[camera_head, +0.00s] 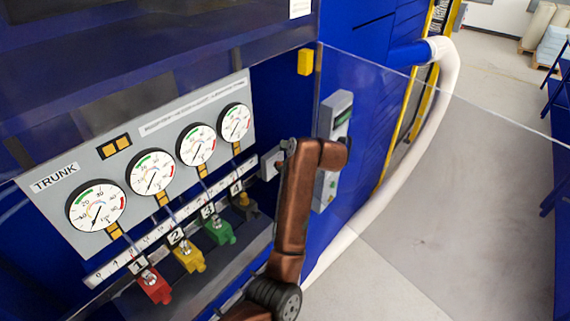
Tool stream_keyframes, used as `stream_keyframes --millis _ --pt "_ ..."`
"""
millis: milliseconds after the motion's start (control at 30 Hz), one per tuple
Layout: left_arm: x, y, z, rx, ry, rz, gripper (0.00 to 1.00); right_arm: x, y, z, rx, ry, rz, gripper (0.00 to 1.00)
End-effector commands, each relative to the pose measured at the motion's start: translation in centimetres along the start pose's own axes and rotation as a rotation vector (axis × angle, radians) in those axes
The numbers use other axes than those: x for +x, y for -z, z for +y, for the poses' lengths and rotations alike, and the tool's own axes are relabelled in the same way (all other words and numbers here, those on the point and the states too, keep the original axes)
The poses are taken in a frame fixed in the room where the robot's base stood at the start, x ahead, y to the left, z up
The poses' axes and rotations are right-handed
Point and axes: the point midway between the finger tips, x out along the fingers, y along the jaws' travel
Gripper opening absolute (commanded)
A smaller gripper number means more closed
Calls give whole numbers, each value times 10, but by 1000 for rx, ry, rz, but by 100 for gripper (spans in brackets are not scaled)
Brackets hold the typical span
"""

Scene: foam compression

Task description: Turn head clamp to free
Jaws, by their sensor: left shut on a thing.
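My left arm comes up from the bottom in copper brown, and its wrist end is in front of the grey panel's right edge. My left gripper (287,147) shows only as a small grey part at the arm's upper end, next to a small light-grey control box (271,164). It is shut on a small part there, mostly hidden by the arm. I cannot read a label for the head clamp on this box. A tall grey control unit (341,107) with small buttons is partly behind the wrist. My right gripper is not in view.
A grey panel (95,162) marked TRUNK carries several round gauges. Below are numbered red (154,286), yellow (189,258) and green (219,232) valve handles, and a dark one (244,204). A clear pane and a white hose (413,150) lie to the right, with open floor beyond.

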Motion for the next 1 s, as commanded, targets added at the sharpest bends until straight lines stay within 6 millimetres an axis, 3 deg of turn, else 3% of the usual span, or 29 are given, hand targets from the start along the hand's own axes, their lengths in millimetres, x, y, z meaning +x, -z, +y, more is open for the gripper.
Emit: stream_keyframes --millis 233,267,500,833,1000 --pt "2 2 2 2 -6 3 0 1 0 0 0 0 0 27" --pt "2 2 2 1 -6 3 10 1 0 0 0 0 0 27" --pt "2 2 1 0 -3 2 26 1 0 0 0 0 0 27" --pt "-2 1 0 0 0 1 27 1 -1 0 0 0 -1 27" --pt "-23 1 0 -1 2 0 27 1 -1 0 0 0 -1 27"
